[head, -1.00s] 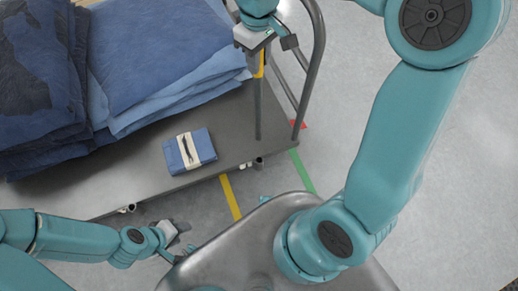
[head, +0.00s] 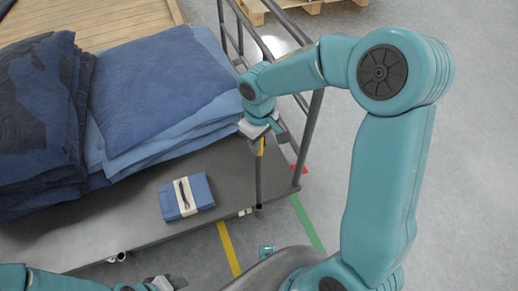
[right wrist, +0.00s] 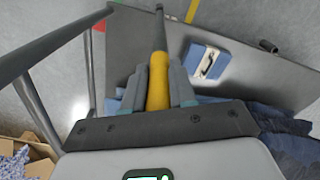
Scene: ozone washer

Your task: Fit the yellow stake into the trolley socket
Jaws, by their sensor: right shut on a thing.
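My right gripper (head: 262,130) is shut on the yellow stake (head: 260,147). The stake hangs about upright, yellow at the grip and dark grey below. In the right wrist view the yellow part (right wrist: 158,82) sits between the two fingers (right wrist: 158,88). The stake's lower end is at the front edge of the trolley (head: 130,232), near its right corner. A small socket (head: 246,211) shows there; I cannot tell whether the tip is inside a socket. My left gripper (head: 168,283) is partly cut off at the bottom edge, its jaws unclear.
A blue banded packet (head: 186,197) lies on the trolley deck, left of the stake. Stacks of folded blue cloth (head: 165,85) fill the deck behind. The trolley's grey handle rail (head: 311,130) stands close to the right gripper. Floor to the right is clear.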

